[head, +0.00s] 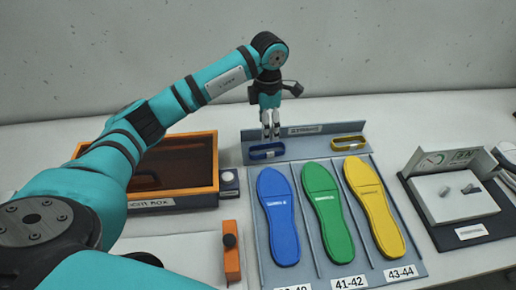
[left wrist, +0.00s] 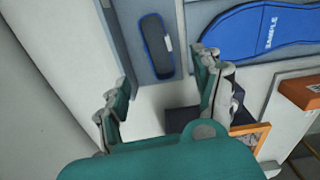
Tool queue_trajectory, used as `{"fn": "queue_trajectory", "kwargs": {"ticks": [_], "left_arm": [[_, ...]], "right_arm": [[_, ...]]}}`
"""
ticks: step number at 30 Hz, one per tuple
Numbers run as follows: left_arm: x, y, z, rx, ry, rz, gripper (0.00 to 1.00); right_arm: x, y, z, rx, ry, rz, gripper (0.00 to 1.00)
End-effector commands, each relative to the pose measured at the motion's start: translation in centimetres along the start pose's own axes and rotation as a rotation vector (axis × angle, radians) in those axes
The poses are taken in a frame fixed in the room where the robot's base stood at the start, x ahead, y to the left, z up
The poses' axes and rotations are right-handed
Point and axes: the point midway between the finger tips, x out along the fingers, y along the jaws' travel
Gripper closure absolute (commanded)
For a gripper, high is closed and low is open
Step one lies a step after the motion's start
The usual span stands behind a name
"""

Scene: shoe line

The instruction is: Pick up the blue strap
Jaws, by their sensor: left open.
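The blue strap (head: 267,152) is a flat loop with a pale tag, lying at the left end of the grey strap rack (head: 315,147). In the left wrist view the blue strap (left wrist: 157,47) lies ahead of the fingers, with its near end close to the gap between them. My left gripper (head: 270,137) points down just above the strap. Its fingers are apart and hold nothing; in the left wrist view the gripper (left wrist: 163,72) shows both fingers. I cannot tell whether a fingertip touches the strap. My right gripper is out of view.
A yellow strap (head: 349,142) lies at the rack's right end. Blue (head: 279,217), green (head: 328,212) and yellow (head: 374,207) insoles lie in front. An orange-rimmed box (head: 215,165) stands left, a gauge station (head: 455,203) right.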

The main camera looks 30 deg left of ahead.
Motion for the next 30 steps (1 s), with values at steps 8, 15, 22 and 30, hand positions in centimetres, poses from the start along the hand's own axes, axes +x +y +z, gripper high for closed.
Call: {"fn": "queue_trajectory", "kwargs": {"ticks": [8,15,22,30], "left_arm": [[3.8,0.0,0.0,0.000,0.000,-0.001,0.33],[5.9,-0.1,-0.2,0.000,0.002,-0.004,0.33],[8.9,-0.1,-0.3,0.000,0.001,-0.001,0.33],[9.3,0.0,-0.3,0.001,-0.001,0.001,0.33]], "right_arm": [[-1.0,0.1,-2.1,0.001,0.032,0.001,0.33],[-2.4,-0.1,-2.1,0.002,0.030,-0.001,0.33],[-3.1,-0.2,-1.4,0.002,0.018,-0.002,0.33],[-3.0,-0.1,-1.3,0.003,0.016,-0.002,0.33]]}}
